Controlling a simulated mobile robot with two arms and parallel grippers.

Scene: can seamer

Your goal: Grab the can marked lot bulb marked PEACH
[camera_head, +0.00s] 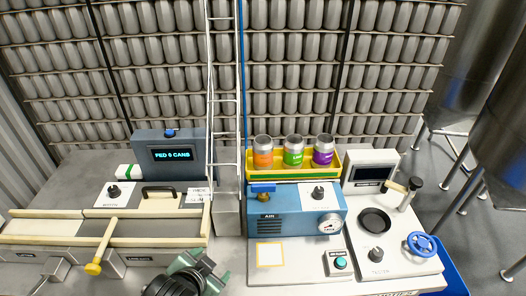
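Three open-topped cans stand upright, side by side, in a yellow tray (336,161) on top of the blue machine. The left can has an orange label (263,158), the middle can a green label (293,156), and the right can a purple label (323,156). The lettering is too small to read, so I cannot tell which is marked PEACH. My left gripper (205,268), dark and greenish, is at the bottom edge, in front of and left of the tray and well away from the cans. Its opening is unclear. My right gripper is not in view.
The blue machine (284,224) has a gauge (329,223). Right of it is a white seamer unit (405,262) with a blue handwheel (422,243). A guide-railed feeder (60,232) and a display reading "FED 0 CANS" (170,154) are left. A white ladder-like frame (225,100) rises left of the tray.

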